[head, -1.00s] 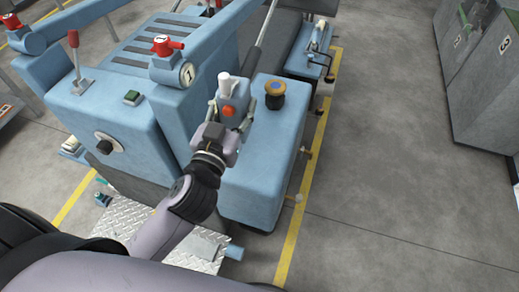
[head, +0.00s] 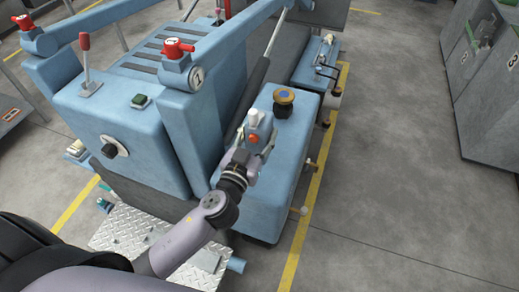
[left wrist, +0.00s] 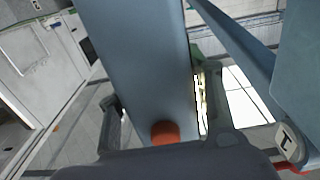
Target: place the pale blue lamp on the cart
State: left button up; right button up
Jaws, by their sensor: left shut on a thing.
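The pale blue lamp (head: 262,128) has a white top and an orange-red button on its side. My left gripper (head: 254,143) is shut on it, with a finger on either side. In the head view the lamp appears upright over the long blue box (head: 270,185) of the large blue machine, which may be the cart. I cannot tell whether it touches the box top. In the left wrist view the lamp's blue body (left wrist: 140,60) rises between the fingers of my left gripper (left wrist: 163,112). My right gripper is not in view.
A black knob with a yellow and blue top (head: 283,103) stands on the box just behind the lamp. A blue post (head: 195,110) with a red valve handle (head: 174,48) rises to the left. Grey cabinets (head: 490,100) stand at the right, with bare floor between.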

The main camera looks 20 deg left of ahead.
aim_at(259, 148)
pick_arm(q)
jog(key=shift+f, duration=0.75)
jog(key=shift+f+b, duration=0.8)
jog(key=shift+f, duration=1.25)
jog(key=shift+f, duration=0.15)
jog(key=o, duration=1.5)
